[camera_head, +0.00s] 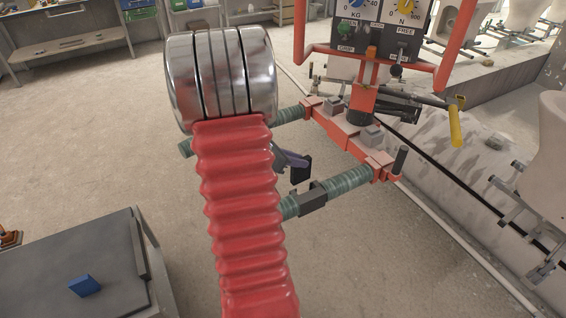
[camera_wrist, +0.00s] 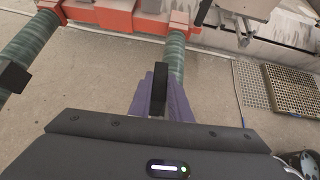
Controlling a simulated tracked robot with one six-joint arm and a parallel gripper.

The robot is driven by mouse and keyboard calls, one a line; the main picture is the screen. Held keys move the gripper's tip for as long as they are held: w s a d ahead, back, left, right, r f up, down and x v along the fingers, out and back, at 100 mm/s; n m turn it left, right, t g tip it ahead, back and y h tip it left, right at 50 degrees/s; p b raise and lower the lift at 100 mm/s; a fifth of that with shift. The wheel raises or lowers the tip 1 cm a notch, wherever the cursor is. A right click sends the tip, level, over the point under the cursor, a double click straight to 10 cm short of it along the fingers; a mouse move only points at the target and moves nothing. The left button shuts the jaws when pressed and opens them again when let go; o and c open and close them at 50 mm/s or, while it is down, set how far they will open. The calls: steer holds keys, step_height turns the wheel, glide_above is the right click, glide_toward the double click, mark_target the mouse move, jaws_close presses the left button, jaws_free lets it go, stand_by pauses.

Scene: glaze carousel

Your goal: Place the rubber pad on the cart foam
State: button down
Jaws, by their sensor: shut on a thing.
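My gripper (camera_head: 296,163) shows purple fingers just right of my red arm sleeve in the head view. It is shut on a black rubber pad (camera_head: 301,173). In the wrist view the pad (camera_wrist: 160,89) stands edge-on between the purple fingers (camera_wrist: 160,103). In the head view the pad is between two green padded bars and looks clear of both. The cart foam (camera_head: 40,275), a dark grey top, is at the lower left, far from my gripper. A small blue block (camera_head: 85,286) lies on it. My arm hides part of the scene between them.
The green bars (camera_head: 340,185) stick out from an orange frame (camera_head: 350,140) with a gauge panel (camera_head: 375,25). A similar black pad (camera_head: 312,197) is on the near bar. A yellow-ended lever (camera_head: 455,125) juts to the right. Open floor (camera_head: 110,150) lies left of my arm.

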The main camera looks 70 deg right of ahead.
steer(key=w+a+r+n+t+h, duration=0.1)
steer(key=w+a+n+t, duration=0.4)
steer(key=w, duration=0.6)
steer(key=w+a+r+n+t, duration=0.1)
steer(key=w+a+n+t, duration=0.1)
steer(key=w+a, duration=0.65)
steer(key=w+a+r+n+t+h, duration=0.1)
steer(key=w+a+n+t, duration=0.3)
steer(key=w, duration=0.9)
steer(key=w+a+n+t+y, duration=0.2)
steer(key=w+a+n, duration=0.1)
steer(key=a, duration=0.9)
steer(key=w+a+r+n+t+y, duration=0.1)
steer(key=w+a+n+t+y, duration=0.1)
steer(key=a, duration=1)
steer(key=w+a+n+t+y, duration=0.1)
steer(key=w+a+n+y, duration=0.2)
steer(key=a, duration=0.9)
steer(key=w+n, duration=0.2)
steer(key=n, duration=0.1)
steer(key=shift+r+t, duration=0.4)
